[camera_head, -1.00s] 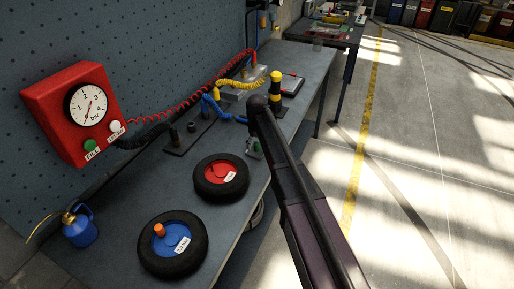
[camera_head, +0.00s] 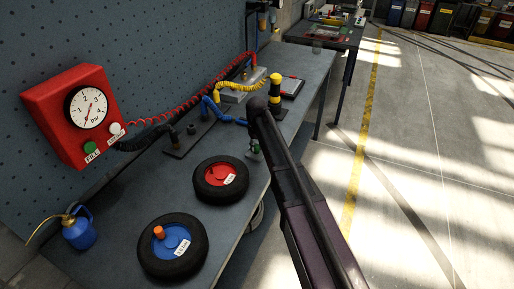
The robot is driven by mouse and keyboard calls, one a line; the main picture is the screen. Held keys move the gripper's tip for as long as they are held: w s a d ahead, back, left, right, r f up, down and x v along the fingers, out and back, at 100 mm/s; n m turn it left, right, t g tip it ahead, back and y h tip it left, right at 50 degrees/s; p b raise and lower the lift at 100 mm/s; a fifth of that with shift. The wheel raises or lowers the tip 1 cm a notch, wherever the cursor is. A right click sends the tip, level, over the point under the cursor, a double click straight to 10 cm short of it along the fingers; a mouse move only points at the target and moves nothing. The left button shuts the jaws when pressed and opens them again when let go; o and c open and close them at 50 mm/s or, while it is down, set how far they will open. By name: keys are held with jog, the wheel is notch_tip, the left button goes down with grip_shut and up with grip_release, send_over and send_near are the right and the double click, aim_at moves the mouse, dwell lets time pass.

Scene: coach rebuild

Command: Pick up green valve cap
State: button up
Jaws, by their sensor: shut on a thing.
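My gripper (camera_head: 253,150) is small in view, partly hidden behind my own arm, just above the right edge of the workbench. It is shut on the green valve cap (camera_head: 255,144), of which only a small green spot shows. The cap is held to the right of the wheel with the red hub (camera_head: 221,178), apart from it. No cap shows on that red hub. A second wheel with a blue hub (camera_head: 173,244) lies nearer, with an orange cap (camera_head: 159,232) on it.
A red gauge box (camera_head: 70,112) is on the pegboard at left. A blue oil can (camera_head: 79,230) stands at the bench's near left. Coiled hoses (camera_head: 243,84) and a black-yellow post (camera_head: 275,93) stand farther back. Open floor lies right.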

aim_at(257, 145)
jog(key=shift+r, duration=0.15)
notch_tip(257, 145, up, 4)
jog(key=p, duration=0.3)
jog(key=shift+f+p, duration=0.25)
jog(key=shift+p, duration=0.1)
jog(key=s+d+r+p, duration=0.1)
jog(key=s+d, duration=0.7)
jog(key=s, duration=0.5)
jog(key=shift+s, duration=0.4)
jog(key=shift+d+r, duration=0.1)
jog(key=shift+r, duration=0.05)
jog(key=shift+r+p, duration=2.2)
jog(key=shift+p, duration=0.15)
